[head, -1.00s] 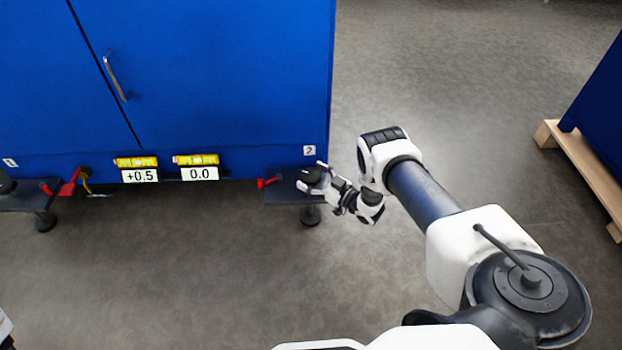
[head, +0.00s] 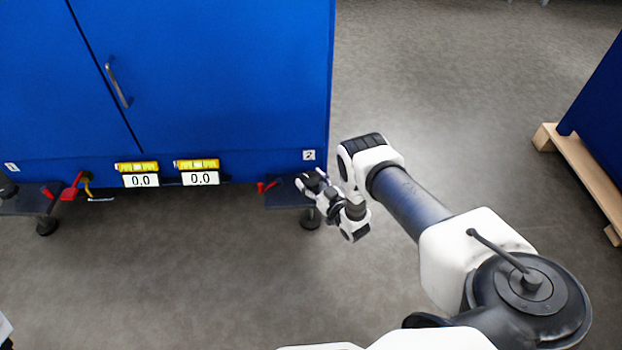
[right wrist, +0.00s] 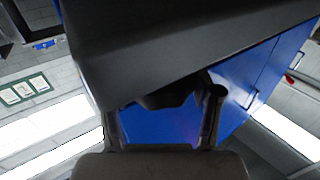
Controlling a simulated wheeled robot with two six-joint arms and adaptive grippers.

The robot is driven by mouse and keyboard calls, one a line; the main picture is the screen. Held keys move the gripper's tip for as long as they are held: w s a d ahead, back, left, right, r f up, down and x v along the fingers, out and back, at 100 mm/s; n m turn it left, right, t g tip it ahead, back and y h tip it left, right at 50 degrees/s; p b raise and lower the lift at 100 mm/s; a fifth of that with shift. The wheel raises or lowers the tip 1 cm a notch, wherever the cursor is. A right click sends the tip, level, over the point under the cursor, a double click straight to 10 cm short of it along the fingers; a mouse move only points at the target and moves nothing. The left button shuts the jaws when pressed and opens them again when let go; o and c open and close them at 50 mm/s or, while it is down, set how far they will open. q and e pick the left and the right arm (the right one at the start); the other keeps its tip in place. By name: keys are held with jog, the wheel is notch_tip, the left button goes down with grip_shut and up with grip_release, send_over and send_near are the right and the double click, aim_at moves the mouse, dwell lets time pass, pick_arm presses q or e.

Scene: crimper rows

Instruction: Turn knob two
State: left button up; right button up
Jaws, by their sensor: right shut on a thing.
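Knob two, dark and mostly hidden by my right gripper (head: 309,183), is on the black bracket (head: 283,194) below the label "2" (head: 308,155), at the blue cabinet's right corner. The right gripper is shut on the knob. In the right wrist view the fingers (right wrist: 162,120) stand on either side of a dark part under a broad dark surface; where knob and bracket part is unclear. Two displays on the cabinet's lower edge, the left one (head: 141,180) and the right one (head: 200,178), both read 0.0. My left gripper is not in view.
The blue cabinet (head: 220,80) fills the upper left. A round black foot (head: 310,219) stands under the bracket. A second bracket (head: 30,200) with label "1" is at the far left. A wooden pallet (head: 585,180) is at the right; grey floor between is clear.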

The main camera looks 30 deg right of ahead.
jog(key=o, duration=1.1)
jog(key=shift+o, duration=0.2)
jog(key=s, duration=1.2)
jog(key=shift+d, duration=0.15)
